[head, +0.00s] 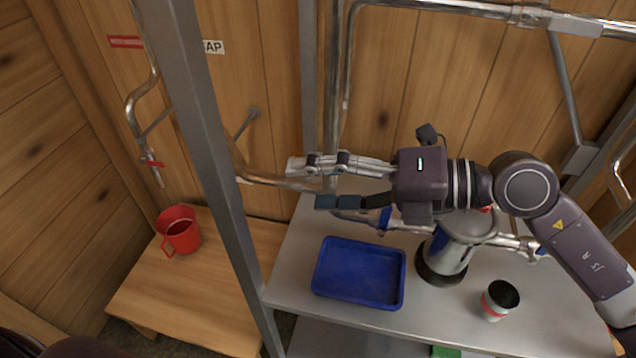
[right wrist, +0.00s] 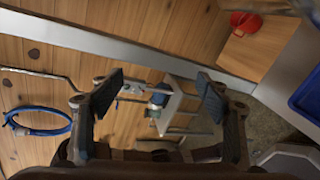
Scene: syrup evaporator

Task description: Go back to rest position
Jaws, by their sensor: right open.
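My right gripper (head: 330,182) reaches in from the right in the head view, above the metal shelf and the blue tray, with its fingers pointing left. In the right wrist view its two fingers (right wrist: 160,90) are spread apart with nothing between them. My left gripper is not in view.
A blue tray (head: 360,273), a metal canister (head: 449,258) and a dark-mouthed cup (head: 499,299) stand on the metal shelf (head: 420,318). A grey post (head: 215,170) rises left of the gripper. A red mug (head: 178,230) sits on a wooden table (head: 200,290). Pipes run along the wall.

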